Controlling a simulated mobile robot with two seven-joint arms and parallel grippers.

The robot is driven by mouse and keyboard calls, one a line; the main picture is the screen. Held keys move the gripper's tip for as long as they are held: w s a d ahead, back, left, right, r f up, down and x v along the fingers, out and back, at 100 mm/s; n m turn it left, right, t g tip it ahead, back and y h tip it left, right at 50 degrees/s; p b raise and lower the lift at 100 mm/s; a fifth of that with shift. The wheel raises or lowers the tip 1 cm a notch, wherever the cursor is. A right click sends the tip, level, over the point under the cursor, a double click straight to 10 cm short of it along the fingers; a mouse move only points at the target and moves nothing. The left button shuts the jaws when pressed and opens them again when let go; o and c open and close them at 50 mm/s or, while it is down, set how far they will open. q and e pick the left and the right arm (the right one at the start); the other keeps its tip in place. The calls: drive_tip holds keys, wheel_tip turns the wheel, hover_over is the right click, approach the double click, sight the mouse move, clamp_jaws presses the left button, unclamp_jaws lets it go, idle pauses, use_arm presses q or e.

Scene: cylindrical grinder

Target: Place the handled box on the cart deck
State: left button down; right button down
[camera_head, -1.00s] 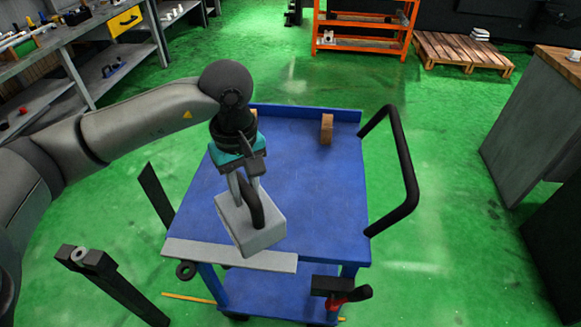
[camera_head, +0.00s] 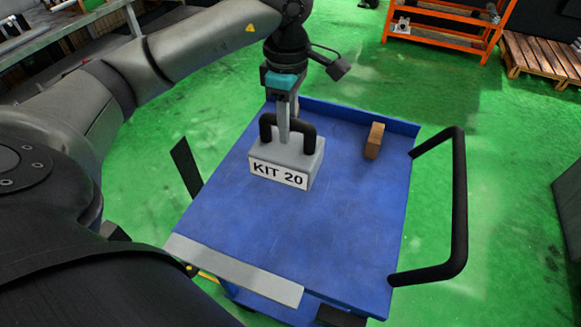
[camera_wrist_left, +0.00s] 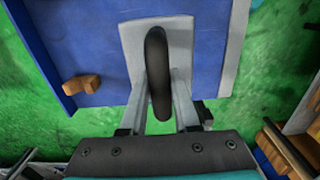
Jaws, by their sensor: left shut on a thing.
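The handled box (camera_head: 278,174) is light grey with a black arched handle and a "KIT 20" label facing me. My left gripper (camera_head: 288,134) is shut on the handle from above. In the left wrist view the handle (camera_wrist_left: 157,72) runs between the fingers of the left gripper (camera_wrist_left: 160,95), with the box (camera_wrist_left: 190,55) beyond it. The box looks upright over the left rear part of the blue cart deck (camera_head: 310,235). I cannot tell whether its underside touches the deck. My right gripper is not in view.
A small wooden block (camera_head: 374,141) stands on the deck to the right of the box. A black push handle (camera_head: 460,205) rises at the cart's right. A grey strip (camera_head: 230,270) lies along the near edge. The deck's middle and near right are clear.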

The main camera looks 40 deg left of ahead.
sight(289, 144)
use_arm(q)
wheel_tip(289, 144, down, 7)
drive_tip(key=shift+f+b, duration=0.1)
drive_tip(key=shift+b, duration=0.25)
drive_tip(key=shift+w+f, duration=0.1)
drive_tip(key=shift+f, duration=0.3)
drive_tip(key=shift+f+b, duration=0.3)
drive_tip(key=shift+f, duration=1.7)
drive_tip(key=shift+f, duration=0.15)
drive_tip(key=c, duration=0.6)
unclamp_jaws()
drive_tip(key=shift+c, duration=0.2)
